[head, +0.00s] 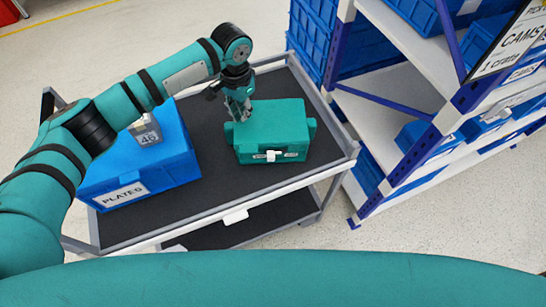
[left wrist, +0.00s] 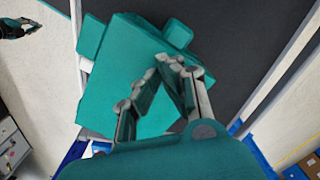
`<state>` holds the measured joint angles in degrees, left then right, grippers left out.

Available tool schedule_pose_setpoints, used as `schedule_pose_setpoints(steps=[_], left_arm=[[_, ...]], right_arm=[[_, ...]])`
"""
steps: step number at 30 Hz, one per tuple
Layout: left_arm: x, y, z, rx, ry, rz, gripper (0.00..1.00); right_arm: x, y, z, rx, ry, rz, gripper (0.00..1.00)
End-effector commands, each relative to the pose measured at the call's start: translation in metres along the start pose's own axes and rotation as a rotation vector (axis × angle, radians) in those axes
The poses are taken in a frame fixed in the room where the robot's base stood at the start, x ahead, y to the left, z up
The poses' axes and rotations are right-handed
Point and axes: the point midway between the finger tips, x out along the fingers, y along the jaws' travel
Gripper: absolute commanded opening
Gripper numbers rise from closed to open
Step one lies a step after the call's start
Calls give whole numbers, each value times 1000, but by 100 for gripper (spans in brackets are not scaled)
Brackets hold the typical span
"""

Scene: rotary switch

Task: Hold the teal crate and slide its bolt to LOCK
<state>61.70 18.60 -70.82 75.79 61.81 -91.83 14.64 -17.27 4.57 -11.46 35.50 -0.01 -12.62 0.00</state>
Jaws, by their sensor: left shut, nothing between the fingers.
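The teal crate (head: 275,127) stands on the dark top of a cart. On its front face is a white bolt (head: 273,156) with a small knob; the lettering on its plate is too small to read. My left gripper (head: 240,115) is shut and empty, pointing down at the crate's top near its left back part. I cannot tell whether it touches the lid. In the left wrist view the shut fingers (left wrist: 172,68) show over the crate's teal top (left wrist: 130,55), and the bolt is not clear there.
A blue crate marked PLATES (head: 105,180) stands on the cart to the left, with a grey tag piece (head: 146,130) on it. The cart's top (head: 215,205) is bare in front of and between the crates. Blue and white shelving (head: 400,110) stands close on the right.

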Motion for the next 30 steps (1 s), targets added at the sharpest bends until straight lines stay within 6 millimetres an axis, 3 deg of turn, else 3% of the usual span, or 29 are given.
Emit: schedule_pose_setpoints(steps=[16,30], left_arm=[[15,0,0,0,0,1,0],[16,0,0,0,0,0,0]], right_arm=[[0,0,-2,0,3,0,0],[0,0,-2,0,3,0,0]])
